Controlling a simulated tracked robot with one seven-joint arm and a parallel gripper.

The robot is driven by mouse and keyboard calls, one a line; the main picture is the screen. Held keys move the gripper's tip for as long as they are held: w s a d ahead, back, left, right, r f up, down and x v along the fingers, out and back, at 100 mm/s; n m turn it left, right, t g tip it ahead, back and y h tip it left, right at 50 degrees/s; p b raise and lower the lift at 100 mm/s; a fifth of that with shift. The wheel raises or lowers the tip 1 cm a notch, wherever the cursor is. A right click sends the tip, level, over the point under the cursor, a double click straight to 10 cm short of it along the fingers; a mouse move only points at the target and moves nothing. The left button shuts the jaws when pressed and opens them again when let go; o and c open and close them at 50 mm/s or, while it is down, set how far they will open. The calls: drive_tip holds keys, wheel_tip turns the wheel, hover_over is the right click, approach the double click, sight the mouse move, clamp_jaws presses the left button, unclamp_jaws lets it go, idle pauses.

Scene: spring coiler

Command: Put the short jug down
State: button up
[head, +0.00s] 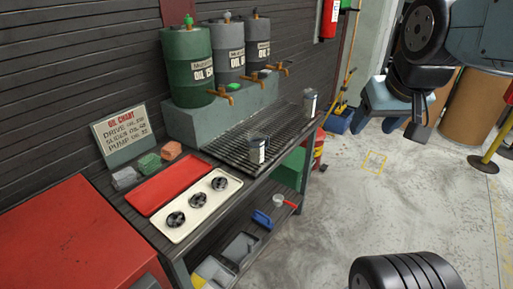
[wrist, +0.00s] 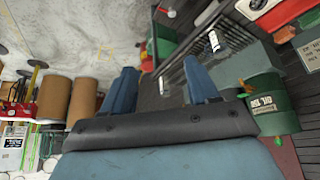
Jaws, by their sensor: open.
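Two small dark jugs with pale labels stand upright on the slatted drip grate. The nearer one (head: 258,152) looks the shorter; the farther one (head: 310,103) stands near the bench's right end and looks taller. My gripper (head: 394,122) is raised to the right of the bench, apart from both jugs. In the wrist view its blue fingers (wrist: 160,68) are spread, with no jug held between them.
The grate (head: 232,138) has bare room around the jugs. Green and grey oil drums (head: 187,75) with orange taps stand on a block behind it. A red mat (head: 168,182) and a cream tray (head: 199,207) with three dark round parts lie nearer. An oil chart (head: 120,133) leans at left.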

drive_tip(key=shift+o, duration=1.3)
drive_tip(key=w+d+f+n+t, duration=0.1)
drive_tip(key=w+f, duration=0.1)
drive_tip(key=w, duration=0.5)
drive_tip(key=w+d+f+n+t+h, duration=0.1)
drive_tip(key=w+f, duration=0.1)
drive_tip(key=w, duration=0.6)
drive_tip(key=shift+w+d+f+n, duration=0.15)
drive_tip(key=shift+w+d+n, duration=0.15)
drive_tip(key=w+a+f+n+t+y, duration=0.2)
drive_tip(key=w+f+n, duration=0.2)
drive_tip(key=w+f, duration=0.5)
drive_tip(key=n+y, duration=0.5)
drive_tip(key=y, duration=0.9)
approach(262, 152)
drive_tip(key=a, duration=0.1)
drive_tip(key=x, duration=0.8)
drive_tip(key=shift+w+f, duration=0.1)
drive_tip(key=shift+w, duration=0.25)
drive_tip(key=shift+x, duration=2.7)
drive_tip(key=shift+w+d+r, duration=0.1)
drive_tip(key=shift+w+r, duration=0.05)
drive_tip(key=shift+r, duration=0.1)
drive_tip(key=c, duration=0.9)
